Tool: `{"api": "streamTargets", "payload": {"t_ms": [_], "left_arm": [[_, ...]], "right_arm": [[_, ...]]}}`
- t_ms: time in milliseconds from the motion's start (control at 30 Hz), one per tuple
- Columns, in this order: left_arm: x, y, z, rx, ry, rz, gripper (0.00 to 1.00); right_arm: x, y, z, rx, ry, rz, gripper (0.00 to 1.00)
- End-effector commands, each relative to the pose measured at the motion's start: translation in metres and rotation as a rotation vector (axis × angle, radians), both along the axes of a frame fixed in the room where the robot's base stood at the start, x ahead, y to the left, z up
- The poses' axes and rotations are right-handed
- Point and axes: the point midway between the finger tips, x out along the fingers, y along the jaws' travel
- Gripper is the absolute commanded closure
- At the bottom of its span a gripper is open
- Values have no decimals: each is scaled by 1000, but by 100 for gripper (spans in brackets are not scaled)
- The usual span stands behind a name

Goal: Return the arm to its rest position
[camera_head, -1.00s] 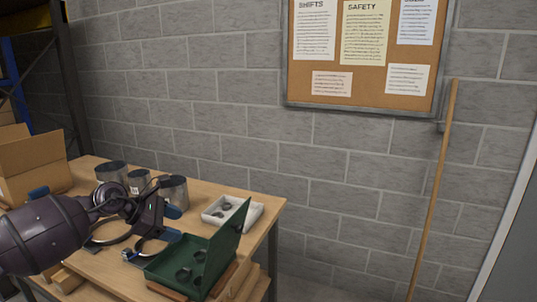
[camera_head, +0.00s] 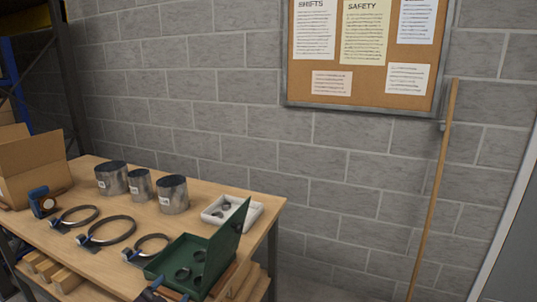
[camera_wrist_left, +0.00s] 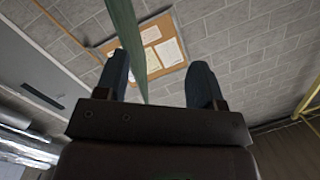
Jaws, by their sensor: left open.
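My left gripper (camera_head: 166,292) shows only at the bottom edge of the head view, just in front of the open green box (camera_head: 213,262). In the left wrist view its two dark fingers (camera_wrist_left: 160,78) are apart with nothing gripped. A green strip, which looks like the box's raised lid (camera_wrist_left: 126,40), runs up in the picture beyond the gap between them. The rest of the left arm is out of the head view. My right gripper is in neither view. The green box holds several dark rings.
Three metal duct cylinders (camera_head: 172,194) stand at the table's back. Several ring clamps (camera_head: 108,230) lie in front. A blue tape measure (camera_head: 42,201) and cardboard box (camera_head: 32,165) are at the left. A white tray (camera_head: 232,211) is behind the green box. Wooden blocks (camera_head: 55,271) lie below.

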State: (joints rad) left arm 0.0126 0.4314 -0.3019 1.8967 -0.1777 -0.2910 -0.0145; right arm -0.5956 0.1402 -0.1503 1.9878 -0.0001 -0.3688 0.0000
Motion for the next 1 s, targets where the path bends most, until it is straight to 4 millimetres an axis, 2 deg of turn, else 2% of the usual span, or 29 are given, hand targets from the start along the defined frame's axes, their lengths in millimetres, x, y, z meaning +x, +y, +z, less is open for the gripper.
{"api": "streamTargets", "payload": {"t_ms": [33, 200, 400, 600, 700, 800, 1000], "left_arm": [[-16, 4, -17, -67, 62, 34, 38], [-70, 19, -67, -251, 234, 141, 38], [-141, 37, -117, -381, 365, 272, 38], [-206, 47, -159, -424, 478, 379, 38], [-227, 48, -170, -429, 512, 402, 38], [-237, 49, -176, -426, 530, 411, 38], [-239, 50, -177, -425, 534, 412, 38]], "right_arm": [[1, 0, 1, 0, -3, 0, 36], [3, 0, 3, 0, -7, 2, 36], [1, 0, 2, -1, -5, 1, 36], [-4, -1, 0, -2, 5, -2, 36], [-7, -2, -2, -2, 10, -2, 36], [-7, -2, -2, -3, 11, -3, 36], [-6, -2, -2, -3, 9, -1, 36]]}}
